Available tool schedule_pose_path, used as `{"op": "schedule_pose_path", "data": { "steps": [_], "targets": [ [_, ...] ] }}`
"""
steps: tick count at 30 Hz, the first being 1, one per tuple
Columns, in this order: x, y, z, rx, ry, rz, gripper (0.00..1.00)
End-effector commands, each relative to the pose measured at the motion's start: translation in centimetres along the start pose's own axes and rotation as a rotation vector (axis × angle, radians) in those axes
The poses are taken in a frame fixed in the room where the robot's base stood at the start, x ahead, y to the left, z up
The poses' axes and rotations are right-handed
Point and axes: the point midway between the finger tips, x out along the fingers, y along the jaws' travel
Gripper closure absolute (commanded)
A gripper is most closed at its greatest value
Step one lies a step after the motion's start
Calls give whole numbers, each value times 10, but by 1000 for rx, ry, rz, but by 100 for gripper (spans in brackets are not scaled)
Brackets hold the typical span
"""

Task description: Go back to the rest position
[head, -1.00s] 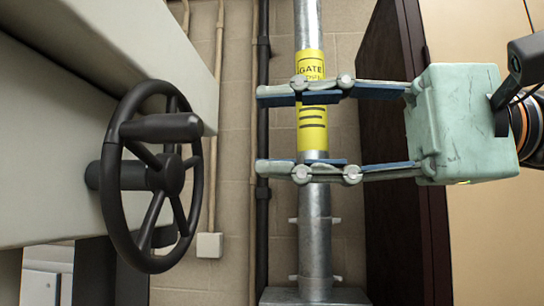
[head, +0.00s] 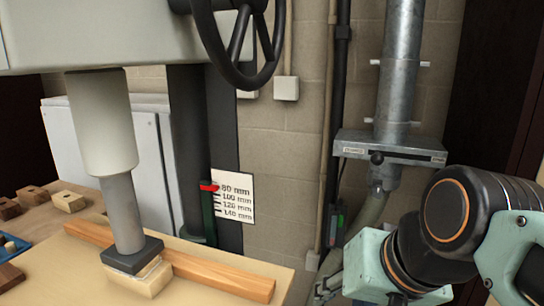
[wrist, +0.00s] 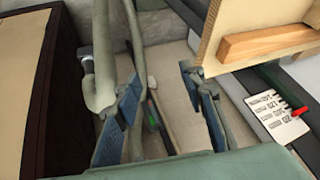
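My gripper (wrist: 160,82) shows in the wrist view with its two blue-padded fingers spread wide apart and nothing held between them. In the head view my gripper (head: 324,287) is low at the bottom, right of centre. Its pale green body is in view there, and its fingers are partly cut off and hard to make out. It is right of the wooden board (head: 215,262) and below the grey metal duct (head: 402,75), apart from both as far as I can see.
A press with a black handwheel (head: 237,45) stands left. Its ram (head: 122,210) bears on a block over a wooden strip (head: 220,276). A scale card (head: 234,198) with a red pointer is behind. Loose blocks (head: 68,201) lie left. A dark pipe (head: 333,130) runs down the wall.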

Motion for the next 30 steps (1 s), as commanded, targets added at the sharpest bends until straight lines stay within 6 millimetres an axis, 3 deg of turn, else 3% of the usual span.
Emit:
{"op": "schedule_pose_path", "data": {
  "steps": [4,6,30],
  "targets": [
    [38,47,37,-202,-36,195,63],
    [12,36,18,-188,-25,177,63],
    [-144,-8,-68,-181,-27,171,63]
  ]
}}
